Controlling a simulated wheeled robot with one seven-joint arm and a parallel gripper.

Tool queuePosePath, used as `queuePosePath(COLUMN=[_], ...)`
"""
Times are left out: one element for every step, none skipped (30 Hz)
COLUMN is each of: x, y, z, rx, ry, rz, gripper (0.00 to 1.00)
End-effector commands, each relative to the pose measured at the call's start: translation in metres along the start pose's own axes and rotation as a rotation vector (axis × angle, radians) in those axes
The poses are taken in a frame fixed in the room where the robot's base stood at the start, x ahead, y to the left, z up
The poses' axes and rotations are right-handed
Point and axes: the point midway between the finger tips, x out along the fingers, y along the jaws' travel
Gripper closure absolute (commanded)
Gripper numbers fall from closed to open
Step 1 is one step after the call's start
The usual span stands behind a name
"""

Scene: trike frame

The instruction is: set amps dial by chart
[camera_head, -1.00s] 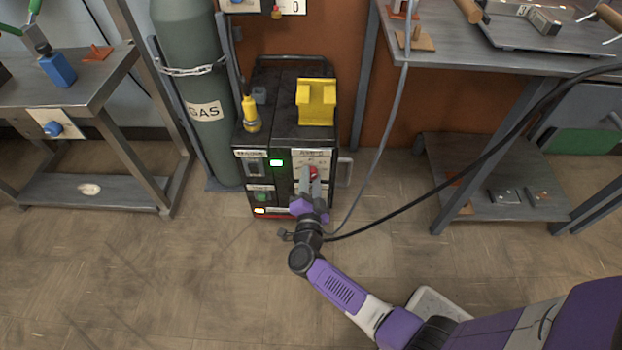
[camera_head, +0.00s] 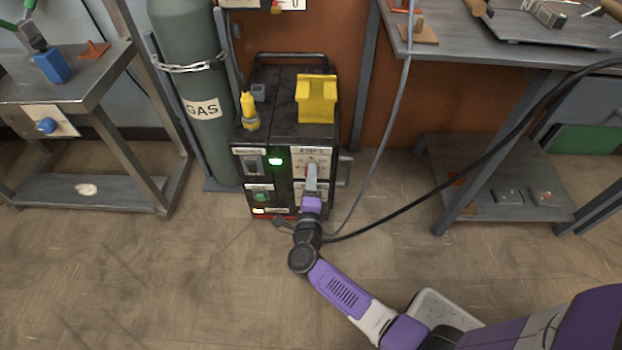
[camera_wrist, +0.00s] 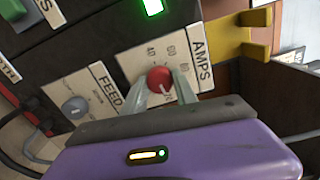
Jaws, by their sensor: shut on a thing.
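The black welder (camera_head: 290,115) stands on the floor, with a red amps dial (camera_wrist: 160,78) on a white plate marked AMPS (camera_wrist: 202,65). My gripper (camera_wrist: 161,92) is shut on this dial, one grey finger on each side of its lower half. A pale pointer line shows near the dial's lower right edge. Numbers including 40, 60 and 80 show around the upper side; those behind the fingers are hidden. In the head view my gripper (camera_head: 311,178) reaches the welder's front panel and mostly covers the dial. No readable chart is in view.
A grey feed dial (camera_wrist: 75,107) sits beside the amps plate. A green light (camera_head: 276,161) glows on the panel. A yellow holder (camera_head: 316,98) tops the welder. A chained gas cylinder (camera_head: 190,90) stands left. A grey cable (camera_head: 372,165) and black hose (camera_head: 440,185) hang to the right.

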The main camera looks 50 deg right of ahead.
Motion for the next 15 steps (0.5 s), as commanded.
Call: queuePosePath(x=[-0.0013, -0.0013, -0.0014, -0.0014, -0.0014, -0.0014, -0.0014, -0.0015, -0.0015, -0.0015, -0.0015, -0.0015, -0.0015, -0.0015, -0.0015], y=[0.0024, 0.0024, 0.0024, 0.0024, 0.0023, 0.0023, 0.0022, 0.0021, 0.0021, 0.002, 0.002, 0.0019, 0.0019, 0.0019, 0.0019], z=[-0.0003, -0.0003, -0.0003, -0.0003, -0.0003, -0.0003, -0.0003, -0.0003, -0.0003, -0.0002, -0.0002, -0.0002, -0.0002, -0.0002, -0.0002], rx=[0.018, 0.03, 0.043, 0.051, 0.059, 0.069, 0.074, 0.079, 0.084, 0.087, 0.089, 0.091, 0.093, 0.094, 0.094], ry=[-0.001, -0.001, -0.001, -0.001, -0.001, -0.001, -0.001, -0.001, -0.001, -0.001, -0.001, -0.001, -0.001, -0.001, -0.001], rz=[0.003, 0.003, 0.003, 0.003, 0.003, 0.003, 0.003, 0.003, 0.003, 0.003, 0.003, 0.003, 0.003, 0.003, 0.003], gripper=[1.0, 1.0, 1.0, 1.0, 1.0, 1.0, 1.0, 1.0, 1.0, 1.0, 1.0, 1.0, 1.0, 1.0, 1.0])
